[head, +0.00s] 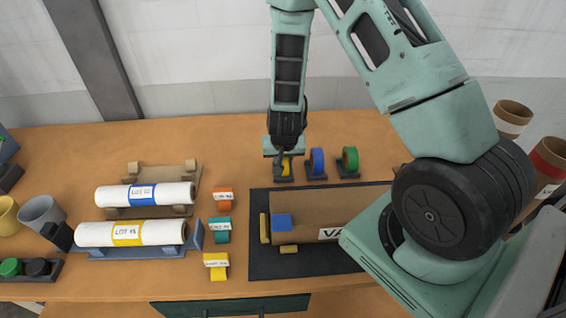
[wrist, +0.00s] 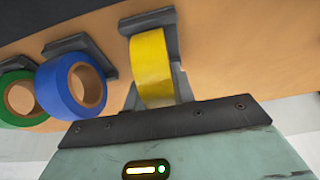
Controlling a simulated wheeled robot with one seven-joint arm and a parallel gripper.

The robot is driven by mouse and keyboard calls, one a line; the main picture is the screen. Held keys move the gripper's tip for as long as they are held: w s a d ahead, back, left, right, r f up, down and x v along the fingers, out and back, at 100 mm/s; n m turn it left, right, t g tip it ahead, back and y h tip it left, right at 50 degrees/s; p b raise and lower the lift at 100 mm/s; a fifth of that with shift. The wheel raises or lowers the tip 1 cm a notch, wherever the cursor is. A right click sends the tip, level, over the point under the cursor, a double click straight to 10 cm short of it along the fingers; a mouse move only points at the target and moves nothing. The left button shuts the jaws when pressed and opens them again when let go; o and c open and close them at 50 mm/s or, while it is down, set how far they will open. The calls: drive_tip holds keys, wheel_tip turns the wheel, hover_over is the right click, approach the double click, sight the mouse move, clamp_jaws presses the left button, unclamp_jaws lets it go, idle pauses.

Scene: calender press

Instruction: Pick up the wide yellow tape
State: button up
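The yellow tape (wrist: 151,66) sits upright in a dark holder (wrist: 148,20) on the orange-brown bench; in the head view only a little of the tape (head: 287,168) shows behind my gripper. My gripper (head: 281,158) points down at it from above. In the wrist view its grey fingers (wrist: 156,92) stand apart, one on each side of the tape, close to its edges. I cannot tell whether they press on it. The tape's lower part in this view is hidden by the gripper body.
A blue tape (head: 317,161) and a green tape (head: 350,159) stand in holders just right of the yellow one. White rolls (head: 130,233) rest on cradles at left. Cardboard tubes (head: 513,113) stand at right.

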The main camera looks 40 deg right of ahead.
drive_tip(key=shift+r, duration=0.1)
wheel_tip(320, 180, up, 10)
drive_tip(key=shift+f+p, duration=0.1)
drive_tip(key=shift+p, duration=0.25)
idle(0.3)
drive_tip(key=o, duration=0.4)
drive_tip(key=shift+c, duration=1.4)
